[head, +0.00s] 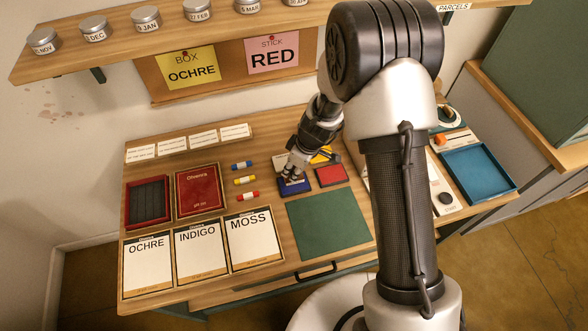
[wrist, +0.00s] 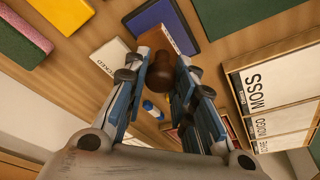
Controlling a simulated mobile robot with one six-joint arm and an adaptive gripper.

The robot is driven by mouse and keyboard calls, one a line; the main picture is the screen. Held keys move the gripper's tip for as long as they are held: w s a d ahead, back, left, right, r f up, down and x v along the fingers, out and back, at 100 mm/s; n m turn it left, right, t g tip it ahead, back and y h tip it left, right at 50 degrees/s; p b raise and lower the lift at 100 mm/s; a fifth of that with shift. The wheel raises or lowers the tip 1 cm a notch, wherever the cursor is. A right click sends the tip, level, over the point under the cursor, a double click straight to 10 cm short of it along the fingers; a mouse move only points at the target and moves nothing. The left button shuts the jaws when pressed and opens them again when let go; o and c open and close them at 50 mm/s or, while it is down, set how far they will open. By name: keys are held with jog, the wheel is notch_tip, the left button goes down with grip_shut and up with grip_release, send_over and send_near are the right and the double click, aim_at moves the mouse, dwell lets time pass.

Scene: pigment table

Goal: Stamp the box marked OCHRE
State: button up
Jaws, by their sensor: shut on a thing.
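The box marked OCHRE (head: 147,265) lies at the front left of the table in the head view, left of the boxes marked INDIGO (head: 200,256) and MOSS (head: 251,243). A yellow card (head: 191,69) on the wall reads BOX OCHRE; a pink card (head: 272,55) reads STICK RED. My gripper (head: 291,174) points down at the blue pad (head: 294,188). In the wrist view its fingers are shut on a brown, round-ended handle (wrist: 160,73), apparently a stamp's. The stamp's face is hidden, and I cannot tell whether it touches the pad.
A red pad (head: 331,175) and a green mat (head: 328,224) lie near my gripper. Blue (head: 241,165), yellow (head: 245,180) and red (head: 248,196) sticks lie to its left. Further left are a red book-like box (head: 198,190) and a dark tray (head: 148,203). A shelf with jars hangs above.

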jog(key=shift+r+p, duration=1.1)
jog(key=shift+r, duration=1.25)
